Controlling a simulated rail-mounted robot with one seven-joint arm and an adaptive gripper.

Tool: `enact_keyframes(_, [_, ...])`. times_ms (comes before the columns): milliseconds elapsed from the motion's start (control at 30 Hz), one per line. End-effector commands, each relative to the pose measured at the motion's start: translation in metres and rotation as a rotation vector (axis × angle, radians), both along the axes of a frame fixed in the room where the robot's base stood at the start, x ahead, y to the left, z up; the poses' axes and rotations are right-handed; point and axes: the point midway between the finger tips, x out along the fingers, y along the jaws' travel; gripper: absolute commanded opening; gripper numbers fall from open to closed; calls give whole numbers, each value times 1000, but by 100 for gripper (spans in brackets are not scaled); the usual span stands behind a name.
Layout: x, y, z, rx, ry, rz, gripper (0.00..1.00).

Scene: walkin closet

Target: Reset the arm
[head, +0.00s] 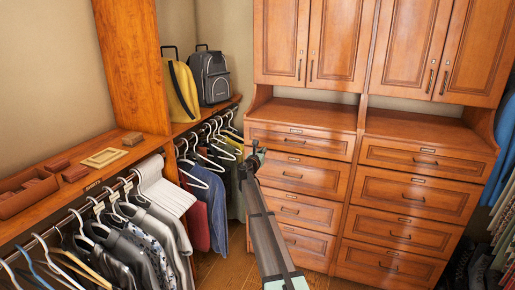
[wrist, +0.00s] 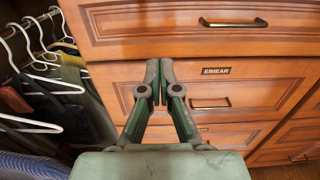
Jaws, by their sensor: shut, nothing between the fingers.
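My gripper (wrist: 159,70) is shut and empty in the wrist view, its two green and grey fingers together. It points at the front of a wooden drawer (wrist: 110,80) with a label reading "EIMEAR". In the head view my gripper (head: 256,152) is at the end of my outstretched arm, in front of the left drawer column (head: 300,175). I cannot tell how far the fingertips are from the drawer front.
Hanging clothes (head: 210,195) on white hangers are close on the left. A wooden shelf (head: 130,155) holds trays, and a grey backpack (head: 212,77) and yellow bag (head: 182,92) stand further back. The counter above the drawers (head: 300,113) is bare. Shoes (head: 470,265) lie at the lower right.

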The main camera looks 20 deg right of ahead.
Motion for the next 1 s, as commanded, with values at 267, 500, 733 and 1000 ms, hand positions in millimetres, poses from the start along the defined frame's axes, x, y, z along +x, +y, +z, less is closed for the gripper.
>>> enact_keyframes(267, [-6,2,0,64,-60,-15,0])
enact_keyframes(500, [-68,-8,-50,552,-370,-201,0])
enact_keyframes(733, [-157,19,-176,979,-550,-470,0])
enact_keyframes(1000, [-273,77,-311,1293,-658,-834,0])
